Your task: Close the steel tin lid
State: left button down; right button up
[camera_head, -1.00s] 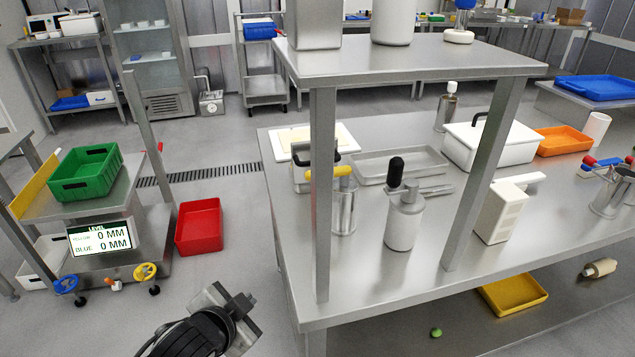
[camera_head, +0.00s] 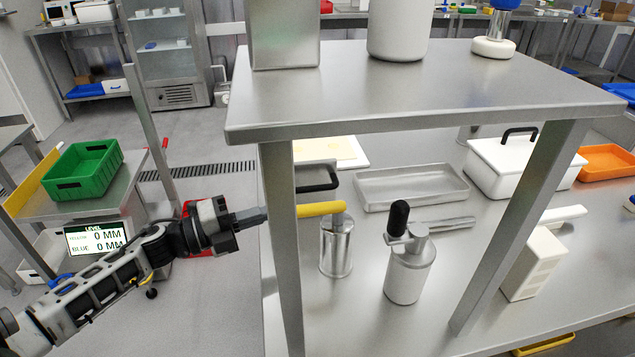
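A steel box-like tin (camera_head: 315,196) with a black loop handle (camera_head: 320,177) stands on the steel table, partly hidden behind the front left shelf post. I cannot tell how its lid sits. My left gripper (camera_head: 254,216) is just left of that post, its fingers pointing right toward the tin's side. The fingertips end at the post's edge in the picture, and I cannot tell whether they are open or shut. No held object shows. My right gripper is not in view.
A steel canister with a yellow handle (camera_head: 335,246) and a grey canister with a black knob (camera_head: 408,272) stand in front. A steel tray (camera_head: 410,186) and a white lidded box (camera_head: 512,170) are behind. The shelf (camera_head: 430,95) and its posts limit room.

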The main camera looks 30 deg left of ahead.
aim_at(311, 191)
pick_arm(q)
jog(key=p+x, duration=0.1)
jog(key=x, duration=0.8)
jog(key=shift+d+r, duration=0.2)
jog(key=shift+d, duration=0.1)
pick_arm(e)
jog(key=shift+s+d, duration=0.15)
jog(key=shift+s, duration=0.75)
